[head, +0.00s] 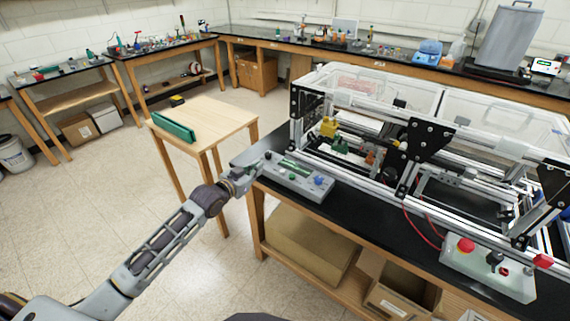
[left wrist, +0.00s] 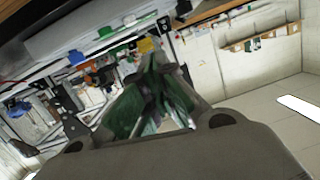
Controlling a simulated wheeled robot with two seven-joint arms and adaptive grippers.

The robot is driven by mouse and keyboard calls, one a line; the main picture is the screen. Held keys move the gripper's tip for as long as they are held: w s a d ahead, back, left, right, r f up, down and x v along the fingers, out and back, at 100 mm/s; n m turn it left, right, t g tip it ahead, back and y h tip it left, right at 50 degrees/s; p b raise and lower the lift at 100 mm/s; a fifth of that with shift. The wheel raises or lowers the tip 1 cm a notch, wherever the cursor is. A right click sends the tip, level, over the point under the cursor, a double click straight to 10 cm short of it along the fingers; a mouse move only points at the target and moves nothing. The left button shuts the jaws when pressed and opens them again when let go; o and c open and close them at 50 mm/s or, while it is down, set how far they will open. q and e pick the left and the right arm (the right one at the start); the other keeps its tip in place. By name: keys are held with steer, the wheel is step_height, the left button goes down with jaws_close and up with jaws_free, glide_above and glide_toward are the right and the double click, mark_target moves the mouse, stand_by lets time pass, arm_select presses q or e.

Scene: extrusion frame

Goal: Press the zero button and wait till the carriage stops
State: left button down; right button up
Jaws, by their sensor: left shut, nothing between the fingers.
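A grey control box (head: 298,181) lies on the black bench top in front of the extrusion frame (head: 420,140). It has a green strip on top, a blue knob (head: 318,181) at its right end and a dark button near its left end. I cannot read which button is zero. My left gripper (head: 262,157) is at the box's left end, by the dark button; contact cannot be told. In the left wrist view its green-padded fingers (left wrist: 150,92) are shut and empty. The carriage cannot be told apart clearly inside the frame. My right gripper is not in view.
A small wooden table (head: 215,118) with a green object (head: 174,127) stands left of the bench. Clear panels cover the frame. Open floor lies to the left.

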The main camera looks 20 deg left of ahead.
arm_select(q)
steer(key=d, duration=0.1)
steer(key=d+r, duration=0.1)
steer(key=shift+s+d+r+g+h, duration=0.15)
steer(key=shift+d+r+g+h, duration=0.1)
steer(key=shift+d+g+h, duration=0.15)
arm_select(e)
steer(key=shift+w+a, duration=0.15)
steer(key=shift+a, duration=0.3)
arm_select(q)
steer(key=shift+f, duration=0.1)
steer(key=shift+w, duration=0.3)
steer(key=p, duration=0.1)
glide_above(282, 172)
steer(key=s, duration=0.1)
steer(key=shift+s+a+f, duration=0.1)
steer(key=shift+a+f, duration=0.05)
steer(key=shift+f, duration=0.4)
steer(key=shift+a+f, duration=0.15)
steer(key=shift+f, duration=0.4)
steer(key=shift+f+p, duration=0.5)
steer(key=shift+f, duration=1.55)
steer(key=shift+d, duration=0.1)
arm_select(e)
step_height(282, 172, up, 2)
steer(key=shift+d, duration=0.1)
